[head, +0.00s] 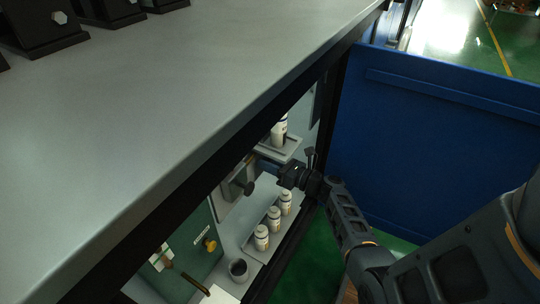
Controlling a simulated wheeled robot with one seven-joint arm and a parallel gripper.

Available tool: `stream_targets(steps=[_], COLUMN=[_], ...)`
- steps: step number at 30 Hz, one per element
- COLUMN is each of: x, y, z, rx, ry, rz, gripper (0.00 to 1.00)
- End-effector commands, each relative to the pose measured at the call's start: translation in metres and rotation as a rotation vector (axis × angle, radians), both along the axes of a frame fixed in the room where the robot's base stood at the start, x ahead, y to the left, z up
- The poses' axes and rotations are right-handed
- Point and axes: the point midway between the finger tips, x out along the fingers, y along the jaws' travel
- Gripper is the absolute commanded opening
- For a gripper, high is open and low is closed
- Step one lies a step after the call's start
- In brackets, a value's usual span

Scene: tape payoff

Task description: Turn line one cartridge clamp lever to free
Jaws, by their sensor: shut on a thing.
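My gripper (283,173) reaches into the open cabinet from the right, with its jaws shut beside a small tray. The clamp lever is not clearly seen; the jaws and wrist cover the place where they close, so the held part is hidden. A white bottle-like cartridge (279,130) stands upright on the small upper tray (283,152), just above and behind my gripper. A dark block with a round knob (246,187) sits to the left of the gripper, apart from it. I cannot tell which line or angle the lever is at.
Three white bottles (261,238) stand on a lower shelf below my gripper. A dark cup (238,270) and a yellow knob (210,244) are at lower left. The grey counter edge (240,110) overhangs the opening. A blue panel (450,130) stands close at right.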

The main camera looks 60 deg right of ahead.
Motion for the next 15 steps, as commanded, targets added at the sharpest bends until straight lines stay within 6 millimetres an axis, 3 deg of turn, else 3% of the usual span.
stream_targets(steps=[1, 15], x=[0.0, 0.001], y=[0.002, 0.017], z=[0.008, 0.013], rx=[0.047, 0.453], ry=[0.0, -0.024], rz=[-0.001, 0.0], gripper=[0.0, 0.0])
